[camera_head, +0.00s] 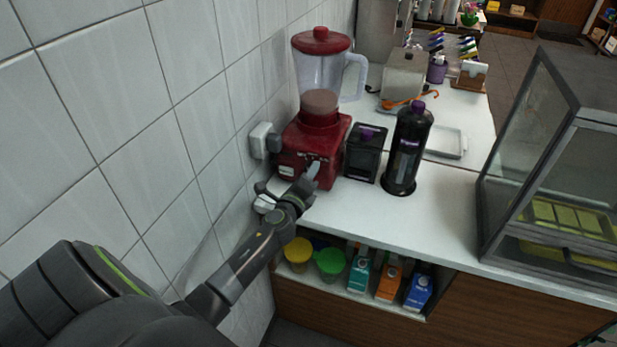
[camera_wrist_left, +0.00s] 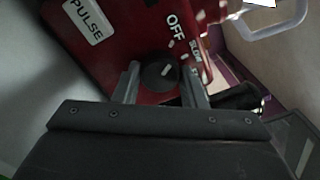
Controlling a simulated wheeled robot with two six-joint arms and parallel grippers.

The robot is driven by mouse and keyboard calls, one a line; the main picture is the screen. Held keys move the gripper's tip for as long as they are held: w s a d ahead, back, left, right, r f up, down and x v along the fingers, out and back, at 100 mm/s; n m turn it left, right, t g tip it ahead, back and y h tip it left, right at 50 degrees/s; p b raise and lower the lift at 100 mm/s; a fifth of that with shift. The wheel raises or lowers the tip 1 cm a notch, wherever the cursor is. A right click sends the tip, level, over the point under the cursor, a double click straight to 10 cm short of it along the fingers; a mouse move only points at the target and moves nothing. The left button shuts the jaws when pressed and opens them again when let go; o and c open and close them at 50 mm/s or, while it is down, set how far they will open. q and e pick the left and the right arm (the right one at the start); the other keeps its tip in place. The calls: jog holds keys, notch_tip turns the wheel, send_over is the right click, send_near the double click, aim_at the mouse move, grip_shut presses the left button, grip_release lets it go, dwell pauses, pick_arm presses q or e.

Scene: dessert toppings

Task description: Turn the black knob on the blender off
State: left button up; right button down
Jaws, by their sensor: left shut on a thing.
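A red blender (camera_head: 311,140) with a clear jug (camera_head: 322,80) and a red lid stands on the white counter against the tiled wall. The jug has brownish contents at its bottom. My left gripper (camera_head: 314,168) is at the blender's front panel. In the left wrist view, its two fingers sit on either side of the black knob (camera_wrist_left: 161,71), and it is shut on the knob. The knob's pale pointer mark is visible. The labels OFF, SLOW and PULSE show on the red panel (camera_wrist_left: 130,40). My right gripper is out of view.
A black box (camera_head: 365,153) and a dark bottle (camera_head: 407,150) stand just right of the blender. A glass display case (camera_head: 540,170) is at the right. Cartons (camera_head: 388,281) and cups (camera_head: 329,264) sit on a shelf below the counter. A wall socket (camera_head: 261,141) is left of the blender.

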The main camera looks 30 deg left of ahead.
pick_arm(q)
jog(key=shift+f+n, duration=0.1)
jog(key=shift+n, duration=0.6)
jog(key=shift+n+b, duration=0.3)
jog(key=o, duration=1)
jog(key=b+v, duration=0.1)
jog(key=v, duration=1.6)
jog(key=shift+s+d, duration=0.1)
jog(key=shift+s, duration=0.1)
